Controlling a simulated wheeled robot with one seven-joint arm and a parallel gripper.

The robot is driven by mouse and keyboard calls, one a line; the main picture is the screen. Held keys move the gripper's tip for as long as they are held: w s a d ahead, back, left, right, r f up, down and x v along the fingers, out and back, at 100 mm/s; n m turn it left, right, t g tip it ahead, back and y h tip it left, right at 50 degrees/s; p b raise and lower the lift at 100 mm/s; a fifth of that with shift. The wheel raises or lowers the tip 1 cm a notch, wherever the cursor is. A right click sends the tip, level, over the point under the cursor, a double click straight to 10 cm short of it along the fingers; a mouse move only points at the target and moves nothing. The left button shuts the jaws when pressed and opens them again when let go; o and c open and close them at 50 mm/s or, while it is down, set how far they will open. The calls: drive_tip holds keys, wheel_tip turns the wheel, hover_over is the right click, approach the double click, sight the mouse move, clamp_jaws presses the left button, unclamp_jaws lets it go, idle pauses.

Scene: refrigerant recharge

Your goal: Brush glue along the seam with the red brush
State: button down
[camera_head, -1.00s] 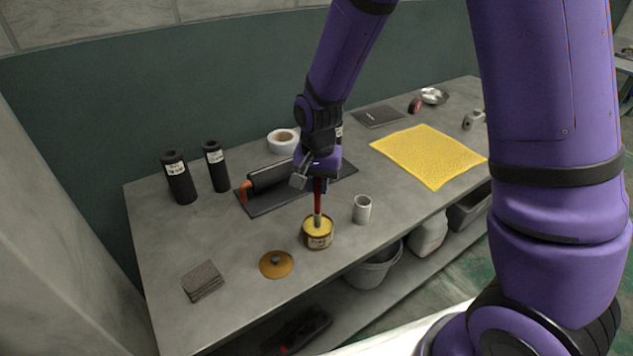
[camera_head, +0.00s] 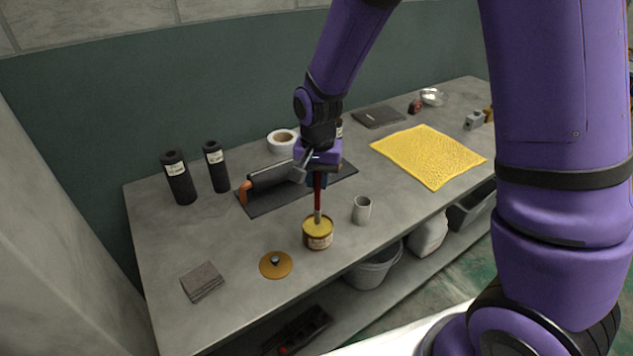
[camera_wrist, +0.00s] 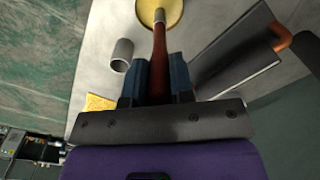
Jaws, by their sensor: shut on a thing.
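My gripper (camera_head: 318,180) is shut on the red brush (camera_head: 317,198), which hangs upright with its lower end at the open tin of yellow glue (camera_head: 318,239). The bristles are hidden in or at the glue. In the wrist view the brush's red handle (camera_wrist: 160,50) runs between the blue fingers (camera_wrist: 158,80) toward the yellow glue surface (camera_wrist: 172,12). A black pipe insulation piece (camera_head: 272,176) with an orange-brown pipe end lies on a dark mat (camera_head: 270,206) behind the tin. Its seam cannot be made out.
A grey cup (camera_head: 362,210) stands right of the tin. An orange lid (camera_head: 276,265) and grey pads (camera_head: 202,282) lie to the left. Two black rolls (camera_head: 178,178) and a white tape roll (camera_head: 283,141) stand behind. A yellow cloth (camera_head: 428,155) lies at the right.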

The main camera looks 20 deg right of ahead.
drive_tip(key=shift+r, duration=2.65)
drive_tip(key=shift+s, duration=0.1)
